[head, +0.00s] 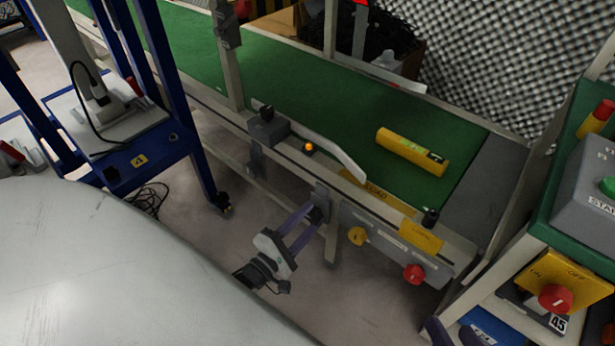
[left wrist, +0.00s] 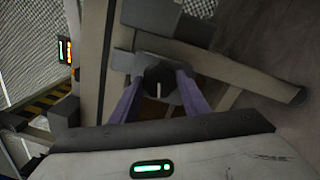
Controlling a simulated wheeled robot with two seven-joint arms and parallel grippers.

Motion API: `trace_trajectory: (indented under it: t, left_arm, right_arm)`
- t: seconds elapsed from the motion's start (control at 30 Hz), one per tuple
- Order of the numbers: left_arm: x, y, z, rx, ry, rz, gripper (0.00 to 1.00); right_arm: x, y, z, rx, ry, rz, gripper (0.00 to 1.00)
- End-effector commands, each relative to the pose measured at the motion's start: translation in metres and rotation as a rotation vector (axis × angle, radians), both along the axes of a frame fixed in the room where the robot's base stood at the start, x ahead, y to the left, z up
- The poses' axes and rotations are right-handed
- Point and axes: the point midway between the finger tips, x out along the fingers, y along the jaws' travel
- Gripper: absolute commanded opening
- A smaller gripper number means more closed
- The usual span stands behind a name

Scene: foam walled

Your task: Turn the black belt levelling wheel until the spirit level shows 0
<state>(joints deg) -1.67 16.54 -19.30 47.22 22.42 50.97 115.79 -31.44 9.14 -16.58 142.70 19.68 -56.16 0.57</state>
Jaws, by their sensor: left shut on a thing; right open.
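My left gripper (head: 311,214) reaches up from below to the near side of the green-belted conveyor (head: 225,85). Its purple fingers are shut on a black wheel (left wrist: 158,76), which sits between the fingertips in the left wrist view. A white line on the wheel's face points toward the bottom of that view. In the head view the fingers mostly hide the wheel. A yellow spirit level (head: 412,151) lies on the belt near its right end. Its reading is too small to make out.
Along the conveyor's near side are a yellow knob (head: 357,236), a red knob (head: 414,274) and a black knob (head: 431,217). A control stand with a red switch (head: 555,298) is at the right. A blue frame (head: 195,160) stands at the left.

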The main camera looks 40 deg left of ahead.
Motion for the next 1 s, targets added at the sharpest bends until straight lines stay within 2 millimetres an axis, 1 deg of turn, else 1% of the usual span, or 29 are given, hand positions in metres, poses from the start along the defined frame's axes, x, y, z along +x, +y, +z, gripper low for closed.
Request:
trace_trajectory:
  t: [0.3,0.6,0.8,1.0]
  left_arm:
    - [-0.0016,-0.0012,-0.0006,-0.297,0.024,-0.002,0.19]
    - [-0.0018,-0.0014,-0.0003,-0.547,0.044,-0.001,0.19]
    - [-0.002,-0.0014,-0.0003,-0.662,0.053,0.0,0.19]
    - [-0.002,-0.0017,-0.0004,-0.729,0.059,0.0,0.19]
  right_arm:
    - [-0.0001,0.0001,-0.0003,0.0,0.001,0.0,0.4]
    - [0.0,0.0001,0.0005,0.0,-0.001,0.0,0.4]
    - [0.0001,0.0001,0.0021,0.001,-0.004,0.0,0.4]
    - [0.0002,0.0,0.0025,0.001,-0.005,0.0,0.4]
